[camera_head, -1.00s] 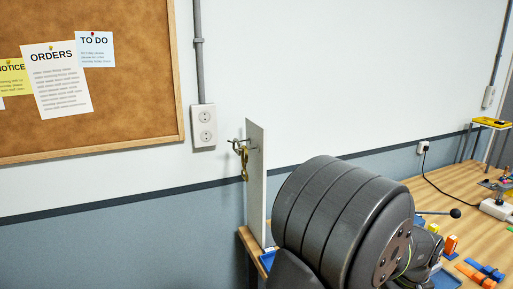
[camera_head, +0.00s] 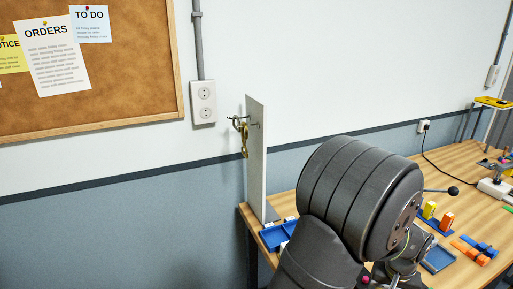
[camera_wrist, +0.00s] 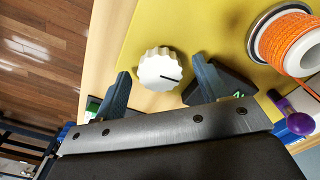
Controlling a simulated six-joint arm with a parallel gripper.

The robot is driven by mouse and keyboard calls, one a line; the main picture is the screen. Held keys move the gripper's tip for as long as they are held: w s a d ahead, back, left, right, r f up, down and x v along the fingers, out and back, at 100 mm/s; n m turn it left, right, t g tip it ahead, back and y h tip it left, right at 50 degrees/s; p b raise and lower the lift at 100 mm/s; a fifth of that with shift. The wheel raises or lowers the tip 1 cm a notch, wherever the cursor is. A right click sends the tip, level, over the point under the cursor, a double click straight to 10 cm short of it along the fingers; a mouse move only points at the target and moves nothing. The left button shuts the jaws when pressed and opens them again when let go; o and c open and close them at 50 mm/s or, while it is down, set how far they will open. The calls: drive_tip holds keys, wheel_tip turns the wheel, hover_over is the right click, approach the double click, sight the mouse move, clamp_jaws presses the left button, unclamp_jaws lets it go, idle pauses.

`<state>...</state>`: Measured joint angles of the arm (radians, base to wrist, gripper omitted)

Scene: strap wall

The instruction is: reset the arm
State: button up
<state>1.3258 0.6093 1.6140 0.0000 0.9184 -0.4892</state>
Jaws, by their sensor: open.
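My gripper (camera_wrist: 161,67) is open in the wrist view, its two dark blue-grey fingers spread and nothing held between them. A white ridged knob with a dark pointer line (camera_wrist: 160,69) shows between the fingertips, on a yellow surface (camera_wrist: 200,35). I cannot tell how far the fingers are above it. In the head view my large dark arm fills the lower middle and hides most of the gripper.
A spool of orange cord (camera_wrist: 288,42) and a purple ball (camera_wrist: 300,123) are right of the fingers. A narrow upright panel (camera_head: 256,160) with brass-coloured hardware on its hook (camera_head: 243,138) stands left of my arm. A blue tray (camera_head: 277,236) and small coloured blocks lie on the wooden table.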

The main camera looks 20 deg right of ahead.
drive_tip(key=m, duration=1)
drive_tip(key=shift+m, duration=0.3)
idle(0.6)
drive_tip(key=w+a+r+n+t+h, duration=0.1)
drive_tip(key=w+a+r+n, duration=0.5)
drive_tip(key=a, duration=0.5)
drive_tip(key=w+a+r+n+t+h, duration=0.1)
drive_tip(key=w+a+r, duration=0.3)
drive_tip(key=a+r, duration=0.5)
drive_tip(key=s+a+f+n+t, duration=0.1)
drive_tip(key=s+a+f+n, duration=0.1)
drive_tip(key=a, duration=0.9)
drive_tip(key=s+a+f+n+t, duration=0.1)
drive_tip(key=s+a+n, duration=0.3)
drive_tip(key=a, duration=0.7)
drive_tip(key=shift+a+f+n+t, duration=0.3)
drive_tip(key=shift+f+n+t, duration=0.15)
drive_tip(key=shift+n, duration=0.75)
